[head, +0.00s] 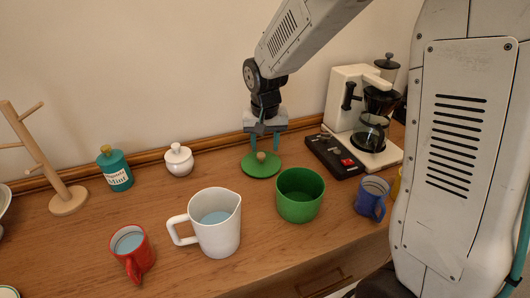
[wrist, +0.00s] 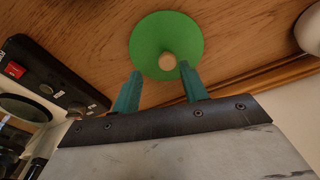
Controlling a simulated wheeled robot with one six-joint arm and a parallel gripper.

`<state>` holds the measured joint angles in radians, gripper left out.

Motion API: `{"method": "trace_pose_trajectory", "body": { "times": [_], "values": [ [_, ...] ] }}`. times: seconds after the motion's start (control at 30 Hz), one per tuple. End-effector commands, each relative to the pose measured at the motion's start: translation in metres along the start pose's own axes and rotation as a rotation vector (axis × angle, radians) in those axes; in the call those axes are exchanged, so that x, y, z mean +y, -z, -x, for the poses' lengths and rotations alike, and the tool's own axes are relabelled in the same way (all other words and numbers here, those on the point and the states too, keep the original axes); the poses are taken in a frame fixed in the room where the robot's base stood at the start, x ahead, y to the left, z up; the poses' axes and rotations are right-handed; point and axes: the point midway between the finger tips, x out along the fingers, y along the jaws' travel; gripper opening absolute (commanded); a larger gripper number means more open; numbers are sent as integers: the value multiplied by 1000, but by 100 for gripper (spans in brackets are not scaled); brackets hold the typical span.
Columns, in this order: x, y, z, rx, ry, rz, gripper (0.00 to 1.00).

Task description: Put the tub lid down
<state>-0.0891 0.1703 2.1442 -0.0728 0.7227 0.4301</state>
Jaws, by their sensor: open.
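The green tub lid (head: 253,168) with its round wooden knob lies flat on the wooden top, near the wall and behind the green tub (head: 300,194). The tub is open at the top. My gripper (head: 265,145) points down just above the lid, its two teal fingers apart. In the wrist view the lid (wrist: 152,36) lies beyond the fingertips, with the knob near the gap between them. My gripper (wrist: 160,74) is open and holds nothing. Whether a fingertip touches the lid or knob I cannot tell.
A black box with a red switch (head: 335,156) and a coffee maker (head: 352,100) stand to the right. A white jug (head: 215,225), red mug (head: 133,252) and blue mug (head: 371,198) stand in front. A white sugar pot (head: 178,160), teal mint jar (head: 115,170) and mug tree (head: 68,200) stand left.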

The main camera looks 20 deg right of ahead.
Motion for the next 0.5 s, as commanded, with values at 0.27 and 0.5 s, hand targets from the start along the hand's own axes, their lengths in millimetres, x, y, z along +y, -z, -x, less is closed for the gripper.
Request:
{"method": "trace_pose_trajectory", "body": {
  "times": [0.27,0.5],
  "values": [
    [0,0,57,3,1,0,44],
    [0,0,76,0,0,0,44]
  ]
}}
